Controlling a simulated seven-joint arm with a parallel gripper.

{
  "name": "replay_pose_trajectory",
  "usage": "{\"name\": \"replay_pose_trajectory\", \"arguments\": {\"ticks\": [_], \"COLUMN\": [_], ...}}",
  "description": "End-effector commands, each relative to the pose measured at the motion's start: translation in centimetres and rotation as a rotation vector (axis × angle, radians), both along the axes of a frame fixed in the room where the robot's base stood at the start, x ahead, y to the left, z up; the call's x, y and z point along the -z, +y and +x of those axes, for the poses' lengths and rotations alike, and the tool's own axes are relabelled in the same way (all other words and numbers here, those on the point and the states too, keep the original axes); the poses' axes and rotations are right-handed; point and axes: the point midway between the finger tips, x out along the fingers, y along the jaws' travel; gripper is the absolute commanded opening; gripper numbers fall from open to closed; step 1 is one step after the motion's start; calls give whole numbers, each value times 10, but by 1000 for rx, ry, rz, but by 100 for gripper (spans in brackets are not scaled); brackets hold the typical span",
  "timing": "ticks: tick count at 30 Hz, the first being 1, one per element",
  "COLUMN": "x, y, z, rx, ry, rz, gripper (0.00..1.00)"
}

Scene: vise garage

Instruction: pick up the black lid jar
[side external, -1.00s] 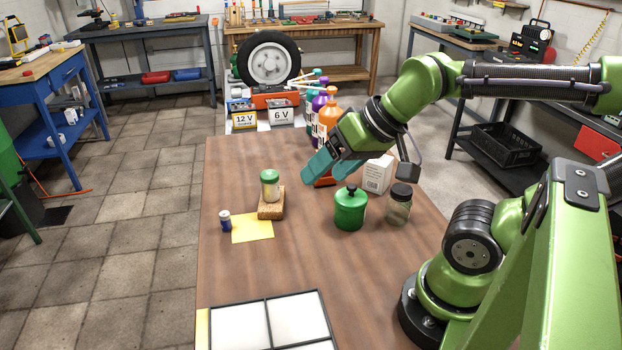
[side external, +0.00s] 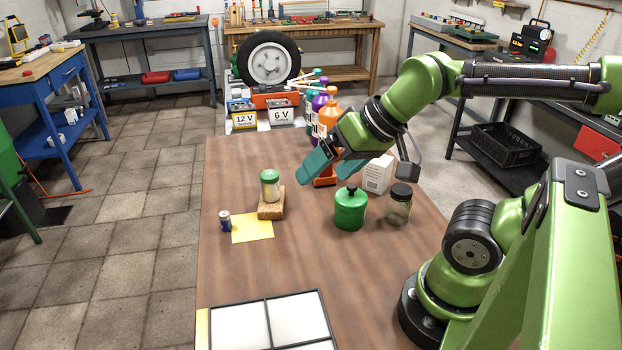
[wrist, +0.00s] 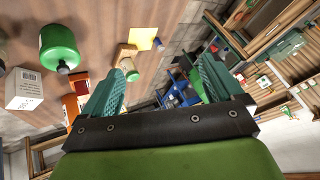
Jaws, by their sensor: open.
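The black lid jar (side external: 397,207) is a clear glass jar with a dark lid. It stands upright on the brown table (side external: 300,260), at the right, in the side external view. A green canister (side external: 350,210) with a black knob stands just left of it and also shows in the wrist view (wrist: 58,42). My gripper (side external: 328,172) has teal fingers, spread open and empty. It hangs above the table, behind and left of the jar. In the wrist view my open fingers (wrist: 162,70) have nothing between them in grasp. I cannot make out the jar clearly there.
A white box (side external: 378,174) stands behind the jar. A green-lidded jar (side external: 270,186) sits on a wooden block (side external: 271,210), beside a yellow sheet (side external: 252,229) and a small blue can (side external: 225,221). Colored bottles (side external: 328,112) stand at the back. A white-panelled tray (side external: 240,326) lies in front.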

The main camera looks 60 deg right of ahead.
Motion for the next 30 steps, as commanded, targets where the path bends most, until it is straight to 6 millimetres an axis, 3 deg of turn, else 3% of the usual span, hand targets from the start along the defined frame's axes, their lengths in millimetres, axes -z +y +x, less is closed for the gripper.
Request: {"name": "replay_pose_trajectory", "arguments": {"ticks": [2,5,8,11,15,18,20,23,30], "x": [2,11,24,39,56,62,62,60,103], "y": [-5,-31,-83,-144,-214,-246,-256,-256,-254], "z": [1,9,16,9,-22,-45,-54,-58,-59], "rx": [22,118,276,430,594,658,668,647,636], "ry": [9,61,166,303,488,593,639,664,673], "rz": [0,9,14,18,36,46,45,34,39], "gripper": [93,93,93,93,93,93,93,93,93]}}
